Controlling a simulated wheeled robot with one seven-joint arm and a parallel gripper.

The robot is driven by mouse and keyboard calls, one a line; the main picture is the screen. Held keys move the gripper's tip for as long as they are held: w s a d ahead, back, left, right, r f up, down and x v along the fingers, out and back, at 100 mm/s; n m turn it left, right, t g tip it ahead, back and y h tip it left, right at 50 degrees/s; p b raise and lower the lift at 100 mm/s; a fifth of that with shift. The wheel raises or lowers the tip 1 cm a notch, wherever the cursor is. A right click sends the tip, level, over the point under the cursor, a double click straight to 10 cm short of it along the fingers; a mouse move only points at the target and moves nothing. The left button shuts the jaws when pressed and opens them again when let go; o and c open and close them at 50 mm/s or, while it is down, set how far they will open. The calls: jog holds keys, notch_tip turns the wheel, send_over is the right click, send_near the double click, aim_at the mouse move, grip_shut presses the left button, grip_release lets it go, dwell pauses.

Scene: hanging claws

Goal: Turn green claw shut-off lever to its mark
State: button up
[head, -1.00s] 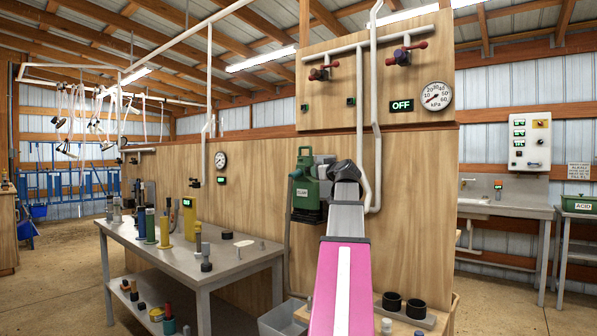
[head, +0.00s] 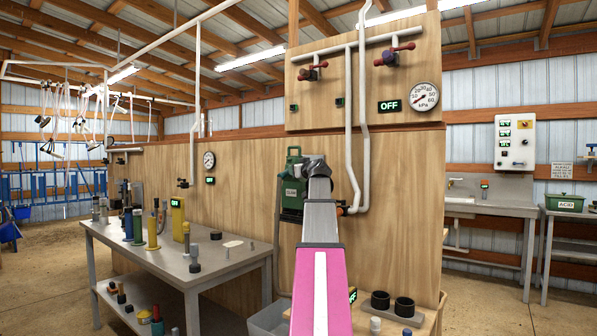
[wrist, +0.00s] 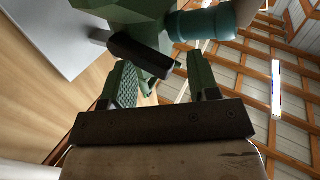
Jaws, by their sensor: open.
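In the wrist view a green body (wrist: 130,12) with a teal cylinder (wrist: 207,24) fills the top; I take it for the green claw. A black bar (wrist: 140,55), probably its lever, slants across just beyond my fingertips. My gripper (wrist: 161,72) is open, with one finger on each side and nothing held between them. The bar's end lies between the fingers; I cannot tell whether the left finger touches it. No mark can be made out. In the head view my arm's dark end hides the gripper and most of what is beyond it.
A green wall unit (head: 292,185) hangs on the wooden panel (head: 395,170) beside my arm. White pipes (head: 366,130) run down just right of it. A grey bench (head: 165,258) with several upright cylinders stands left. Black cups (head: 404,306) sit low on the right.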

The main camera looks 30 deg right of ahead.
jog(key=shift+c, duration=0.3)
jog(key=c, duration=0.8)
jog(key=shift+c, duration=0.2)
jog(key=shift+r, duration=0.15)
jog(key=shift+w+d+r+m+g, duration=0.2)
jog(key=shift+r+m+g, duration=0.3)
jog(key=shift+m, duration=0.5)
jog(key=shift+w+d+r+m+g+y, duration=0.1)
jog(key=shift+d+r+m+g+y, duration=0.2)
jog(key=shift+m, duration=0.3)
jog(key=shift+d+r+m+g+y, duration=0.15)
jog(key=shift+r+m+g, duration=0.25)
jog(key=shift+m, duration=0.2)
jog(key=shift+w+d+r+m+g+y, duration=0.1)
jog(key=shift+d+r+m+g+y, duration=0.25)
jog(key=shift+m, duration=0.25)
jog(key=shift+w+d+r+m+g+y, duration=0.1)
jog(key=shift+d+m+g+y, duration=0.1)
jog(key=shift+m+g, duration=0.35)
jog(key=shift+c, duration=0.2)
